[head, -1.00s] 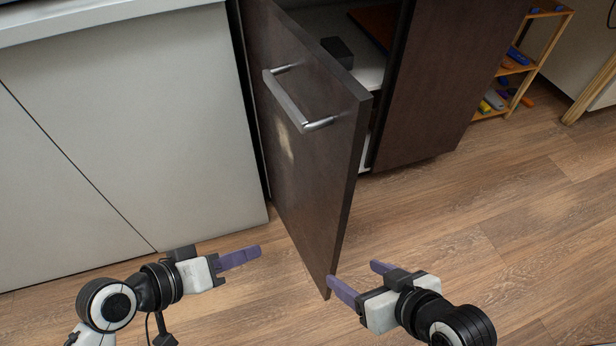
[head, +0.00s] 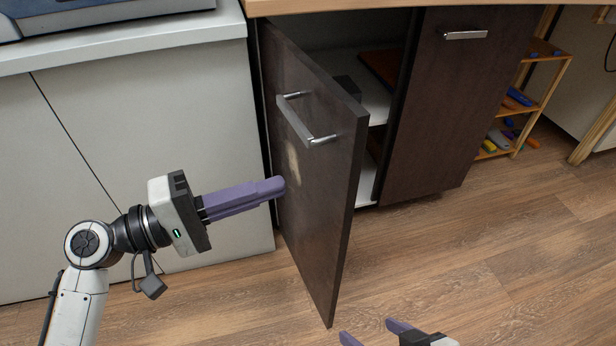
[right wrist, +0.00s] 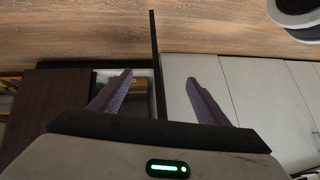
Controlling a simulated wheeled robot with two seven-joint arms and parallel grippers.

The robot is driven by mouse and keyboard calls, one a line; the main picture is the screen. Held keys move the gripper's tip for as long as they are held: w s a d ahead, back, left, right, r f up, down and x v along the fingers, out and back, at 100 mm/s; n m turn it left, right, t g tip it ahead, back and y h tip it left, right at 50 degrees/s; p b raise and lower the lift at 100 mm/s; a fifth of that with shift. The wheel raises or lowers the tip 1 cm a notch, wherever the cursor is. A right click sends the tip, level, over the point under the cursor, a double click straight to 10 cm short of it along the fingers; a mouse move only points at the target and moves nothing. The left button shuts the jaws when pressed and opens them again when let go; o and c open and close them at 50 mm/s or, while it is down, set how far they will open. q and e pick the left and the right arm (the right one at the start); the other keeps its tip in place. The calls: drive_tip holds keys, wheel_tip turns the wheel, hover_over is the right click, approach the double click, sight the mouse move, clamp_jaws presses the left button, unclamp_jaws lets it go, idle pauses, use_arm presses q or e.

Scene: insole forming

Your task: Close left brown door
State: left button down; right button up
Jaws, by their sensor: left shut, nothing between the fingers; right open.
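The left brown door (head: 325,200) stands wide open on the cabinet, swung out towards me. Its silver bar handle (head: 297,123) is on the face turned to the left. My left gripper (head: 277,187) is shut and empty, its purple fingertips at that outer face below the handle; I cannot tell whether they touch it. My right gripper (head: 370,332) is open at the bottom edge of the head view, right of the door's lower corner. In the right wrist view the door shows edge-on as a thin dark strip (right wrist: 157,65) between the open fingers (right wrist: 155,100).
The right brown door (head: 445,110) is shut. Inside the open compartment is a white shelf (head: 375,105) with a dark box (head: 347,88). White cabinets (head: 150,130) stand at the left and a wooden rack (head: 540,95) at the right. The floor (head: 470,260) in front is clear.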

sight(328, 170)
use_arm(q)
drive_tip(key=b+x, duration=0.1)
drive_tip(key=x, duration=0.6)
drive_tip(key=shift+d, duration=0.15)
drive_tip(key=shift+w+d, duration=0.1)
